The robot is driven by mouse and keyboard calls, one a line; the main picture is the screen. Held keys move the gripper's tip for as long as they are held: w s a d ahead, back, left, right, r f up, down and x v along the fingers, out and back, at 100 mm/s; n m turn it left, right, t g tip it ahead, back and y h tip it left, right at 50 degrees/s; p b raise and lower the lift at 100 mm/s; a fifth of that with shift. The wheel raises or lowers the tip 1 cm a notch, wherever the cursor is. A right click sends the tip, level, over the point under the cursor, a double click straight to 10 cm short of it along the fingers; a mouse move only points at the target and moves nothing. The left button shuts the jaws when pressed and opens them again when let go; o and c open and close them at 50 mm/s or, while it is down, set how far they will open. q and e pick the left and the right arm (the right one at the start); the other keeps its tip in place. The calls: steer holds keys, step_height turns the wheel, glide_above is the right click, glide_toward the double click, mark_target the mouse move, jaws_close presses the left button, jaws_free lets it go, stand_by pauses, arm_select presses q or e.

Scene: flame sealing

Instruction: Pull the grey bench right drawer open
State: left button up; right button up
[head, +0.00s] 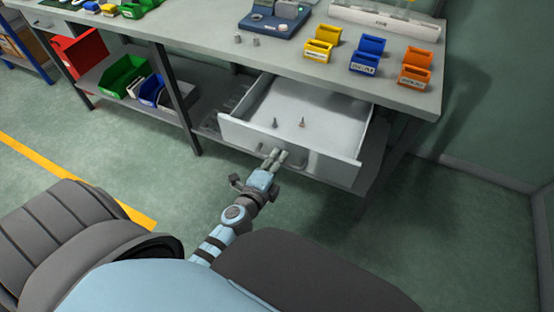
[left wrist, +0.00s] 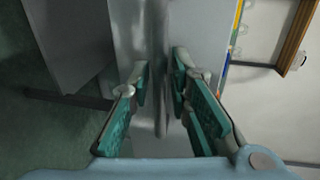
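The grey bench's right drawer (head: 318,105) stands well out from under the bench top (head: 330,60). Its inside shows from above, with two small screw-like items on its floor. My left gripper (head: 276,156) is at the drawer's front, low and left of centre. In the left wrist view, its teal-padded fingers (left wrist: 160,75) stand on both sides of the drawer's bar handle (left wrist: 161,115) and appear closed on it; the exact contact is hard to see. My right gripper is in neither view.
Yellow, blue and orange bins (head: 367,55) stand on the bench top above the drawer. A lower shelf to the left holds a green bin (head: 124,76) and other bins. A bench leg (head: 175,98) stands left of the drawer. The floor right of my arm is clear.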

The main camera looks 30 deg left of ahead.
arm_select(q)
steer(key=shift+o, duration=0.5)
steer(key=v, duration=1.2)
steer(key=s+a+f+n+g, duration=0.1)
steer(key=s+f+n+g, duration=0.6)
steer(key=s+f, duration=0.6)
steer(key=s+a+f+n+g, duration=0.2)
steer(key=s+f+n+g, duration=0.5)
steer(key=s+f, duration=0.7)
steer(key=shift+a+f+n+h, duration=0.3)
steer(key=shift+f+n, duration=1)
steer(key=shift+f, duration=3.1)
